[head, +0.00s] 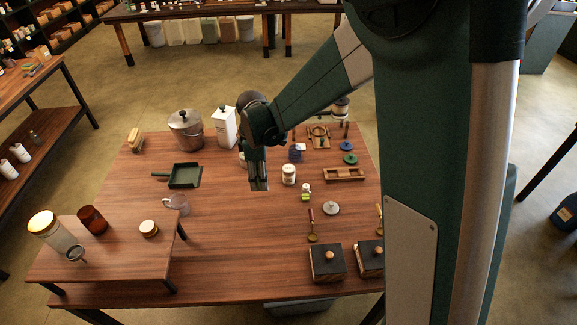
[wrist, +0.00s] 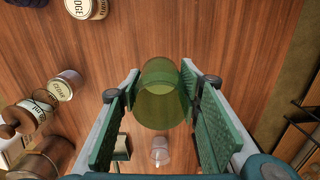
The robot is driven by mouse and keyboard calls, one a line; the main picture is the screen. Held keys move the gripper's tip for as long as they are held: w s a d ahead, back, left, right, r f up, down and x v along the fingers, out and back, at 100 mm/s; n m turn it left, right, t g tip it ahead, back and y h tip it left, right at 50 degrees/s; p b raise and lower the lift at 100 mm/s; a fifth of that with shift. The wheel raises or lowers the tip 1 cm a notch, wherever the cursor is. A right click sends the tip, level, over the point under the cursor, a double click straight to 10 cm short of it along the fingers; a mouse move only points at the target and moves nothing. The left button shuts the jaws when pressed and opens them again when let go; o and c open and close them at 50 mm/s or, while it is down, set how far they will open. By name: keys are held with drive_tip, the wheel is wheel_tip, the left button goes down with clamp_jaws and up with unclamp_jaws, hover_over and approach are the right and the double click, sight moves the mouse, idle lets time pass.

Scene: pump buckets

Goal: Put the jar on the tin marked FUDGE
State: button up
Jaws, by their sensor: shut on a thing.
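The jar (wrist: 160,95) is a see-through yellow-green cylinder between the pads of my gripper (wrist: 162,100) in the wrist view. My gripper is shut on it. In the head view my gripper (head: 258,184) hangs over the middle of the table, and the jar cannot be made out there. The tin marked FUDGE (wrist: 87,8) is white with a pale lid, cut by the top edge of the wrist view. It appears to be the white tin (head: 288,174) just right of my gripper in the head view. The jar is apart from it.
Another lettered tin (wrist: 65,85) stands left of the jar in the wrist view. A glass mug (head: 178,204), dustpan (head: 186,175), steel pot (head: 185,128) and raised wooden shelf (head: 110,255) are to the left.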

wheel_tip(320, 180, up, 4)
drive_tip(key=p, duration=0.3)
hover_over(289, 168)
drive_tip(key=shift+n, duration=0.3)
drive_tip(key=shift+f, duration=0.1)
drive_tip(key=shift+f, duration=3.1)
drive_tip(key=shift+f, duration=1.8)
drive_tip(key=shift+f, duration=0.15)
drive_tip(key=o, duration=0.9)
drive_tip(key=shift+o, duration=0.4)
